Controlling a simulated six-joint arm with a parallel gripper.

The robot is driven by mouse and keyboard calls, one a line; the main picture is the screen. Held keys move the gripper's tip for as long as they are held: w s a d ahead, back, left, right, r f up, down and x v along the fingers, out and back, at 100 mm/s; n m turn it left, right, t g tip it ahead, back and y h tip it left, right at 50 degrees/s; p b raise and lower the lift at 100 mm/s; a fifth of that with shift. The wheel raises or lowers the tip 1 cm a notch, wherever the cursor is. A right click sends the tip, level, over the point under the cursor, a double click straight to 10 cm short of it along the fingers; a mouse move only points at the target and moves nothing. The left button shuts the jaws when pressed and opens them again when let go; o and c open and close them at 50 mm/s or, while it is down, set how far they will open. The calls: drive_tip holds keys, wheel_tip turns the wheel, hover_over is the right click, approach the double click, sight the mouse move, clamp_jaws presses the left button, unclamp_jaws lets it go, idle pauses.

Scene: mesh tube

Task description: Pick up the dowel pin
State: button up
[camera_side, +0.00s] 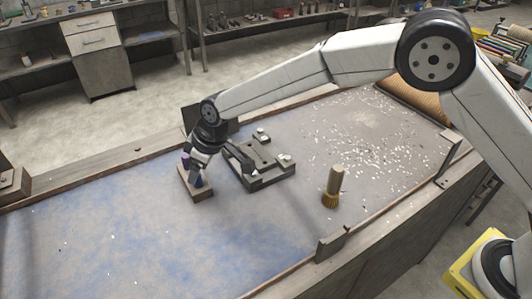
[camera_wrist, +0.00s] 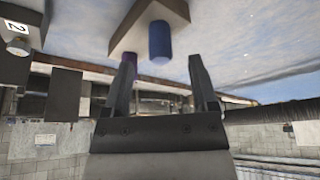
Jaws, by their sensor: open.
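A short wooden block (camera_side: 201,197) lies on the blue-stained bench, and its pale face (camera_wrist: 176,10) shows at the top of the wrist view. A blue cylindrical pin (camera_wrist: 160,38) stands out from it, and a purple one (camera_wrist: 131,58) is beside it, partly behind a finger. Which one is the dowel pin I cannot tell. My gripper (camera_wrist: 162,60) is open, with the blue pin's end showing between its fingertips in the wrist view; contact is not visible. In the side view my gripper (camera_side: 194,168) is low over the block and partly hides the pins.
A dark fixture (camera_side: 262,160) with small metal parts stands just right of my gripper. A brush with a wooden handle (camera_side: 335,182) stands upright farther right. Pale chips are scattered behind it. The left bench top is mostly clear.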

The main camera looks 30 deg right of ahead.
sight(198, 182)
drive_tip(key=shift+x, duration=1.65)
clamp_jaws()
